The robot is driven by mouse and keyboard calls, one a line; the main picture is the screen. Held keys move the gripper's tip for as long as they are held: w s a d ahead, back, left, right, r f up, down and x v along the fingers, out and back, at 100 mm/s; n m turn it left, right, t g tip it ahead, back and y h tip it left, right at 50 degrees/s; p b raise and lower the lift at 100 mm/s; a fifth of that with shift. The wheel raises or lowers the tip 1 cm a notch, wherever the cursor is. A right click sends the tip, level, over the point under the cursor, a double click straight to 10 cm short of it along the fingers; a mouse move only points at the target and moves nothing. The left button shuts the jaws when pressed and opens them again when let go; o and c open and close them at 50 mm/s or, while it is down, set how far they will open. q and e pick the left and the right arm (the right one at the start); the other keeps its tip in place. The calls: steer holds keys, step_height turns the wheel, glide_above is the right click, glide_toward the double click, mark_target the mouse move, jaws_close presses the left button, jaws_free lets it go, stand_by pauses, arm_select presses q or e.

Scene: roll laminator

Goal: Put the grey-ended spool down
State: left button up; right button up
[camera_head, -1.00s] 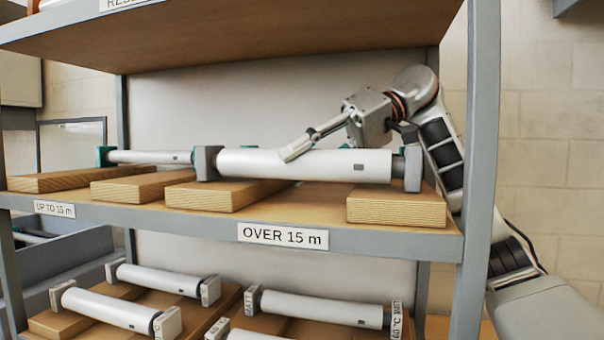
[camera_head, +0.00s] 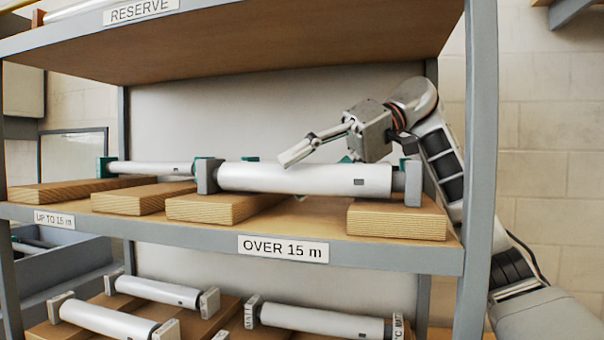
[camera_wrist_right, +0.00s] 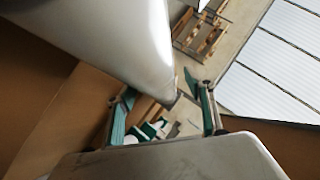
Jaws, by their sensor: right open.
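The grey-ended spool (camera_head: 305,179), a white roll with square grey end pieces, lies level on the shelf marked "OVER 15 m". Its ends rest on wooden blocks. My right gripper (camera_head: 293,155) is open above the spool's middle, its fingers angled down to the left and apart from the roll. In the right wrist view the open fingers (camera_wrist_right: 165,110) show, with a white roll (camera_wrist_right: 110,38) passing beside and beyond them, nothing between them. My left gripper is not in view.
A teal-ended spool (camera_head: 150,168) lies to the left, with teal pieces (camera_head: 250,158) showing behind the grey-ended one. The wooden shelf above (camera_head: 250,45) and the right grey post (camera_head: 482,150) bound the space. More spools (camera_head: 160,290) lie below.

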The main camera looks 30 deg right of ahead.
arm_select(q)
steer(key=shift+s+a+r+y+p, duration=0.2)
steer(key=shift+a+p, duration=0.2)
steer(key=shift+p, duration=0.2)
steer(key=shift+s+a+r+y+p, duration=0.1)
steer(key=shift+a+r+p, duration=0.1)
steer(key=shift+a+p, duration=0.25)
arm_select(e)
steer(key=v, duration=1.2)
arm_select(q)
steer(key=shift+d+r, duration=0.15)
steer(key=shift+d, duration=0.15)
